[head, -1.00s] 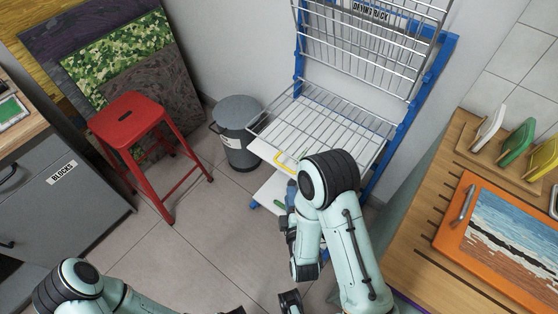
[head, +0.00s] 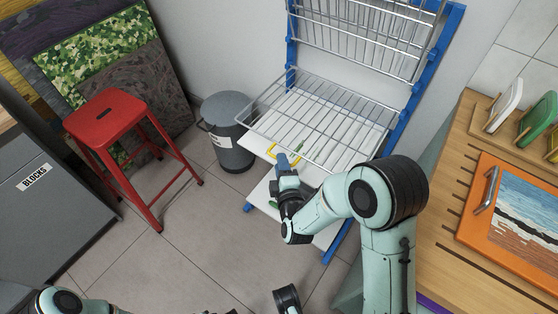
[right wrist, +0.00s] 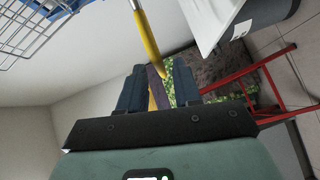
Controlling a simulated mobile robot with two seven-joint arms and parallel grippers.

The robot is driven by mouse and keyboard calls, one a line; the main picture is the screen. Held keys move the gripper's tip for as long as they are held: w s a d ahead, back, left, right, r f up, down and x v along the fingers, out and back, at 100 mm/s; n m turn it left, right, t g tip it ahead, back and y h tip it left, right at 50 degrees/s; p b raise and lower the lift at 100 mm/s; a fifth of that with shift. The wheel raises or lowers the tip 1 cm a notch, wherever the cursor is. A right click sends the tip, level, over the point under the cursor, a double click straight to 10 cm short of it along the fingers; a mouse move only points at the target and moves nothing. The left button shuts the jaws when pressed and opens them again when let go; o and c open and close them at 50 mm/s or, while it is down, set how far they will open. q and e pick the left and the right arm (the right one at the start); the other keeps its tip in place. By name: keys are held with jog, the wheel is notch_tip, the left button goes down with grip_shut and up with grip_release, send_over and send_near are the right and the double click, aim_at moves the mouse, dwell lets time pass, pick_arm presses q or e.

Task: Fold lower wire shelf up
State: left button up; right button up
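The lower wire shelf (head: 318,118) sticks out from the blue rack (head: 415,95), folded down and roughly level. A yellow handle (head: 287,154) is on its front edge and partly hidden behind my right gripper. My right gripper (head: 282,162) is just at the shelf's front edge by this handle. In the right wrist view, its two dark fingers (right wrist: 158,85) stand apart with a gap between them. The yellow bar (right wrist: 147,38) crosses just beyond the fingertips; I cannot tell whether they touch it. Of my left arm, only parts show at the bottom edge, and its finger state is unclear.
An upper wire shelf (head: 362,38) stands folded up against the wall. White boards (head: 262,190) lie beneath the lower shelf. A grey bin (head: 226,130) and red stool (head: 105,115) stand left. A wooden counter (head: 455,210) with an orange-framed picture (head: 490,222) is close on the right.

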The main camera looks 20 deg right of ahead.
jog(key=shift+x, duration=1.5)
grip_shut()
